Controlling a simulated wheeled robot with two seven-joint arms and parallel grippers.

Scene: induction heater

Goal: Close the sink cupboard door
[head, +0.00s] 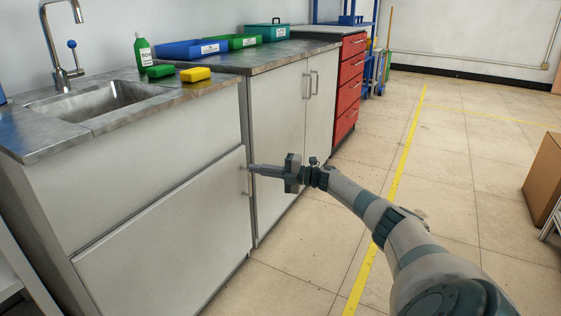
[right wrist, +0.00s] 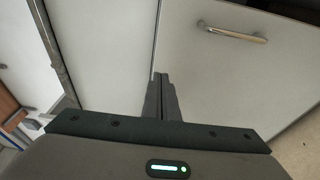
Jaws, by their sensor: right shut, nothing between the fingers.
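The sink cupboard door (head: 165,238) is a pale grey panel under the sink front, at the left of the head view. It lies in line or nearly in line with the cupboard front; I cannot tell if it is fully flush. Its bar handle (head: 246,182) is near its right edge and shows clearly in the right wrist view (right wrist: 232,33). My right gripper (head: 250,168) is shut and empty, with its fingertips at the door's upper right edge, beside the handle. I cannot tell if they touch. In the right wrist view the shut fingers (right wrist: 160,95) point at the pale fronts. My left gripper is not in view.
The steel sink (head: 92,100) is set in the worktop above, with a green bottle (head: 143,50) and yellow sponge (head: 196,74) behind. A second pale cupboard (head: 280,130) and red drawers (head: 349,85) stand to the right. A cardboard box (head: 545,180) stands far right. The tiled floor between is clear.

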